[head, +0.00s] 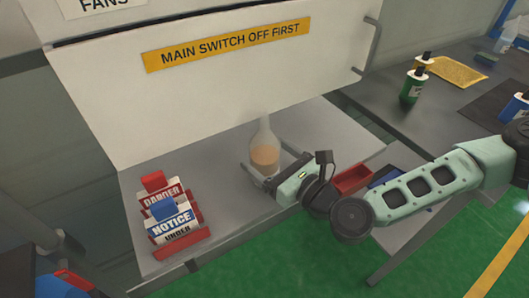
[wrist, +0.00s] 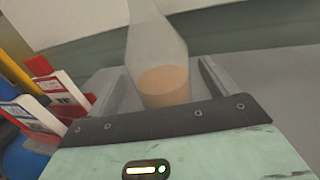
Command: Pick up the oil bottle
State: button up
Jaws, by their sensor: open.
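The oil bottle (head: 264,152) is clear with orange-brown liquid in its lower part. It stands upright on a grey shelf (head: 225,178) under a white panel. My gripper (head: 262,172) is at the bottle, with its fingers open on either side of it. In the wrist view the bottle (wrist: 160,65) stands between the two fingers (wrist: 163,85), with gaps visible at both sides. The bottle's base is hidden behind the gripper's dark edge.
Danger and notice tags (head: 168,212) in red holders stand left on the shelf. A white panel (head: 210,75) with a yellow sign hangs above. A red bin (head: 352,179) is right of my gripper. Green and black bottles (head: 413,85) stand on a dark table at right.

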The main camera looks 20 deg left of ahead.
aim_at(269, 135)
jog(key=shift+x, duration=0.85)
jog(key=shift+w, duration=0.1)
jog(key=c, duration=1.3)
jog(key=shift+c, duration=0.2)
jog(key=shift+d+r, duration=0.15)
jog(key=shift+r, duration=0.05)
jog(key=shift+d+r+b, duration=0.1)
jog(key=shift+r+b, duration=0.1)
jog(key=shift+b, duration=0.2)
notch_tip(269, 135, up, 5)
jog(key=shift+r+b, duration=0.25)
jog(key=shift+b, duration=0.15)
jog(key=s+a+p+v, duration=0.1)
jog(key=p+v, duration=0.6)
jog(key=v, duration=0.2)
jog(key=s+a+p+v, duration=0.1)
jog(key=s+p+v, duration=0.1)
jog(key=p+v, duration=0.5)
jog(key=s+d+r, duration=0.1)
jog(key=s+d, duration=0.1)
jog(key=d, duration=0.1)
